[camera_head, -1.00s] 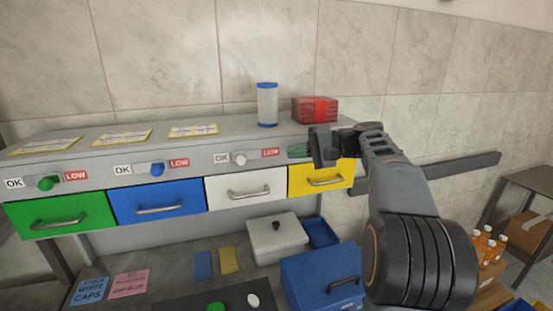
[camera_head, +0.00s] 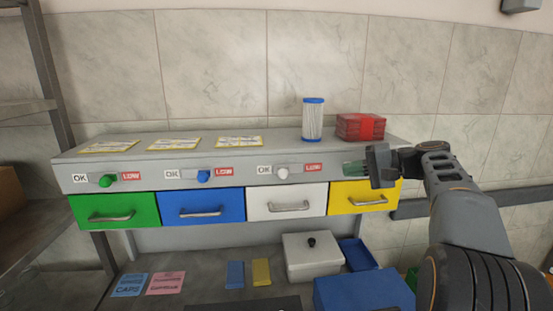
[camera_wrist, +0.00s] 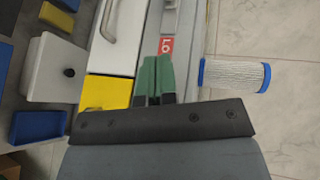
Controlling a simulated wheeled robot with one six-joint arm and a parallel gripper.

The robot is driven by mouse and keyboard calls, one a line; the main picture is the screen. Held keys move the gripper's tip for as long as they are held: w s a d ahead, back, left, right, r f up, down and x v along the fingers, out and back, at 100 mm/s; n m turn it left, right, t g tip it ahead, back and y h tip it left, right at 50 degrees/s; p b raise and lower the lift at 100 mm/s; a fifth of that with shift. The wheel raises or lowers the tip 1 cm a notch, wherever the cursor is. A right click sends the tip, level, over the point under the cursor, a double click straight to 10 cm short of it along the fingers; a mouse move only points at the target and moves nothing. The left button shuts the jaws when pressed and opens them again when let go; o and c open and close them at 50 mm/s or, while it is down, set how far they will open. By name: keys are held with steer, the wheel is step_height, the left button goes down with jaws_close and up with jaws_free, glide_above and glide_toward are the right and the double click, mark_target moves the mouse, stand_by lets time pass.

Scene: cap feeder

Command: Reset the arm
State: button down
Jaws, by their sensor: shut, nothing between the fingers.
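My gripper (camera_head: 356,168) is in front of the right end of the grey cap feeder (camera_head: 135,153), just above the yellow drawer (camera_head: 352,196). Its green fingers lie side by side and are shut with nothing between them. In the wrist view my gripper (camera_wrist: 154,62) points along the feeder front, with the yellow drawer beside it. The green drawer (camera_head: 116,209), blue drawer (camera_head: 203,206) and white drawer (camera_head: 287,203) look closed. My wrist hides the area above the yellow drawer.
A blue-capped clear cylinder (camera_head: 312,120) and a red box (camera_head: 360,127) stand on top of the feeder. Below are a lidded white box (camera_head: 312,259), a blue box (camera_head: 362,291), a blue tray (camera_head: 358,254), sponge-like blocks and note cards. The wall behind is bare.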

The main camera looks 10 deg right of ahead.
steer(key=s+f+m+g+h, duration=0.1)
steer(key=s+f+h, duration=0.15)
steer(key=f, duration=0.45)
steer(key=s+f+m+g+h, duration=0.1)
steer(key=f+h, duration=0.3)
steer(key=f, duration=0.3)
steer(key=s+a+f+n+h, duration=0.3)
steer(key=s+a+f, duration=0.1)
steer(key=s, duration=0.5)
steer(key=s+a+f+n+h, duration=0.3)
steer(key=s+a+f+n, duration=0.1)
steer(key=s, duration=0.5)
steer(key=shift+f, duration=0.2)
steer(key=shift+h, duration=0.25)
